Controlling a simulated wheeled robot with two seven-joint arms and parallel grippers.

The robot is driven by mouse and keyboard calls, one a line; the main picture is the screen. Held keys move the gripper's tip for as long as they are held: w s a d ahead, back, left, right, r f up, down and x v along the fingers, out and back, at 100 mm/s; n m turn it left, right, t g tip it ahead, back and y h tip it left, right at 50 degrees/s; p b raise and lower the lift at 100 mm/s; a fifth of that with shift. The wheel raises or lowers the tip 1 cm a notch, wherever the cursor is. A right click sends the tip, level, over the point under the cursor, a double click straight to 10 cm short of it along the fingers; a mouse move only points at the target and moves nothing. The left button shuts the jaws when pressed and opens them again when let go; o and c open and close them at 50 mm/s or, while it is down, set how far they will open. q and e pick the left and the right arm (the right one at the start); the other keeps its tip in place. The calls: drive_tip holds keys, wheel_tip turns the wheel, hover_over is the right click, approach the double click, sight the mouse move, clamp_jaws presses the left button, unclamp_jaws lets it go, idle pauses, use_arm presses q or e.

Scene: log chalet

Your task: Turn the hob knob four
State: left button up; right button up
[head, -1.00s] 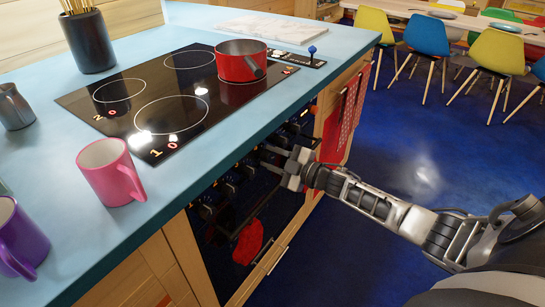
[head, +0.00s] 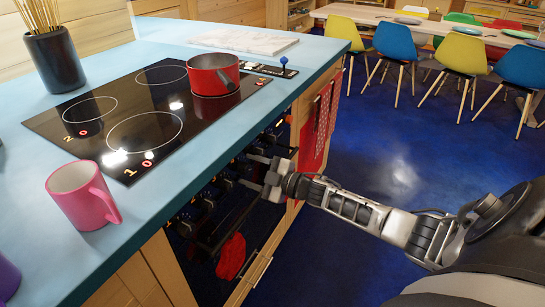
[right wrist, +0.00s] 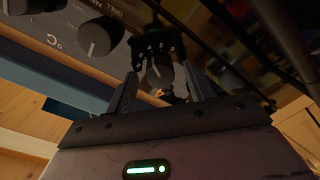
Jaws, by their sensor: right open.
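A row of dark hob knobs (head: 209,196) runs along the front of the cooker under the counter edge. The black hob (head: 105,115) above it shows red digits beside its rings. My right gripper (head: 252,172) is open at this row, its fingers pointing at the panel. In the right wrist view one knob (right wrist: 160,73) shows between the open fingers (right wrist: 160,88); I cannot tell whether they touch it. Two other knobs, one of them a pale-marked knob (right wrist: 100,38), are to its left. Which one is knob four is not readable. My left gripper is out of view.
A red pot (head: 212,76) stands on the hob's far right ring. A pink mug (head: 82,195) stands near the counter's front edge. A red towel (head: 317,125) hangs right of the cooker. Open blue floor lies to the right, with chairs and a table behind.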

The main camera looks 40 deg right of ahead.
drive_tip(key=v, duration=1.5)
drive_tip(key=shift+s+p, duration=0.15)
drive_tip(key=shift+p, duration=0.25)
drive_tip(key=s+a+f+m+g+h, duration=0.1)
drive_tip(key=s+a+m, duration=0.3)
drive_tip(key=a, duration=0.5)
drive_tip(key=s+a+f+m+g+h, duration=0.1)
drive_tip(key=s+a+f+m+g, duration=0.1)
drive_tip(key=a, duration=0.7)
drive_tip(key=s+a+f+m+g+h, duration=0.1)
drive_tip(key=s+a+f+m+g, duration=0.1)
drive_tip(key=s+a+m, duration=0.4)
drive_tip(key=a+f, duration=0.1)
drive_tip(key=a, duration=0.2)
drive_tip(key=shift+h, duration=0.4)
